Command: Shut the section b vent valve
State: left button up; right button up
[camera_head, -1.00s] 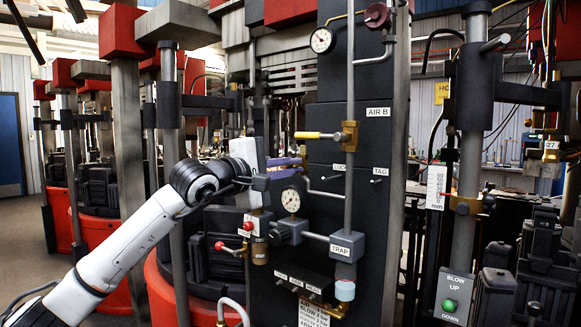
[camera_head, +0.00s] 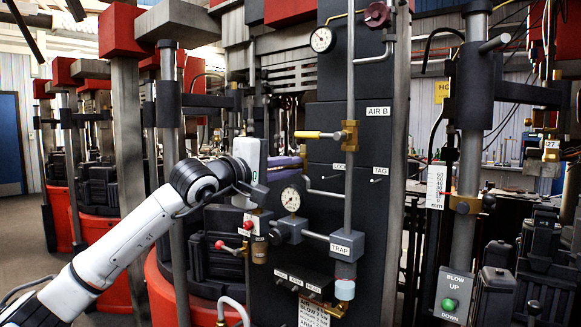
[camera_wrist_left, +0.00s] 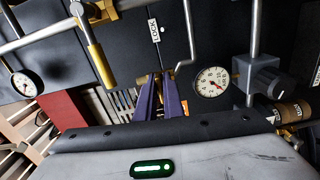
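The Air B panel (camera_head: 338,222) is dark and upright. A yellow lever valve (camera_head: 312,135) lies horizontal across its vertical pipe; the lever also shows in the left wrist view (camera_wrist_left: 98,62). No label reading vent is legible, so I cannot tell which valve is the section b vent valve. Two small red-knobbed levers (camera_head: 248,226) sit at the panel's lower left. My left gripper (camera_head: 298,160) has purple fingers close to the panel, below the yellow lever. In the left wrist view its fingers (camera_wrist_left: 160,84) stand apart with a narrow gap. Contact at their tips is unclear. My right gripper is out of view.
A pressure gauge (camera_head: 290,199) and the trap block (camera_head: 347,246) sit just below my left gripper. A bent grey rod (camera_head: 325,192) juts nearby. Another gauge (camera_head: 322,40) and a dark red handwheel (camera_head: 377,15) are above. A blow switch box (camera_head: 455,296) stands right.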

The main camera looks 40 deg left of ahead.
pick_arm(q)
jog(key=o, duration=0.4)
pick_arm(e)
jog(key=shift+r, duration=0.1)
